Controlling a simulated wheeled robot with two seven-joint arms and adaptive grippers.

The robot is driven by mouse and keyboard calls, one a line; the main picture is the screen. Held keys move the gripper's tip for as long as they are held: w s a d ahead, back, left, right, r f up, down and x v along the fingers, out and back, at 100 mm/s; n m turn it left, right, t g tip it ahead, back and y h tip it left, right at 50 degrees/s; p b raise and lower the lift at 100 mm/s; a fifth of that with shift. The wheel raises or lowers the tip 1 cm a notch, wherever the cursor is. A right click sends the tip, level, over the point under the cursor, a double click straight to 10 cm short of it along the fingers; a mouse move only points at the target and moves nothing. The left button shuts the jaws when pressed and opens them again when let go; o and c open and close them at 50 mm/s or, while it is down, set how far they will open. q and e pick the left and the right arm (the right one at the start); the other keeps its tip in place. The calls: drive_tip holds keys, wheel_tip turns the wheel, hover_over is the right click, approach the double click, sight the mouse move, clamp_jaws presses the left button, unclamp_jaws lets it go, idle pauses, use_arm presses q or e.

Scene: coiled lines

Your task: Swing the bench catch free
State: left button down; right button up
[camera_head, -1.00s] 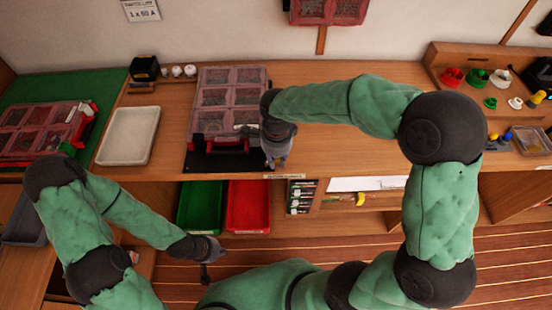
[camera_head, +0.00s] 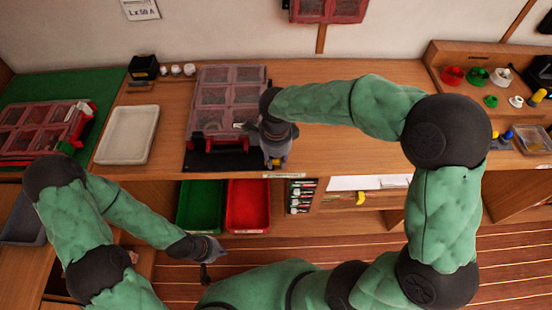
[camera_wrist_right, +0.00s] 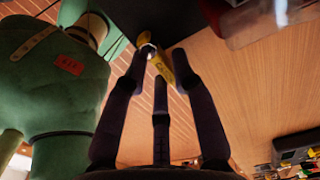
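The bench catch is a small yellow piece with dark marks and a pale end (camera_wrist_right: 160,65), seen in the right wrist view by the corner of a black board. My right gripper (camera_wrist_right: 160,68) has its dark fingers apart around the yellow piece; I cannot tell whether they touch it. In the head view this gripper (camera_head: 276,154) points down at the bench's front edge, beside the black board (camera_head: 225,161), and mostly hides the catch. A clear-lidded case with a red handle (camera_head: 229,95) lies on that board. My left gripper (camera_head: 206,268) hangs low in front of the bench; its fingers are too small to judge.
A pale tray (camera_head: 127,135) lies left of the case. A second compartment case (camera_head: 43,128) sits on a green mat. Green (camera_head: 201,207) and red (camera_head: 248,207) bins stand below the bench edge. The bench right of my right gripper is largely clear beneath the arm.

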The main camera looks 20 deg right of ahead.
sight(276, 162)
drive_tip(key=shift+o, duration=0.2)
wheel_tip(276, 162, up, 12)
idle(0.7)
idle(0.4)
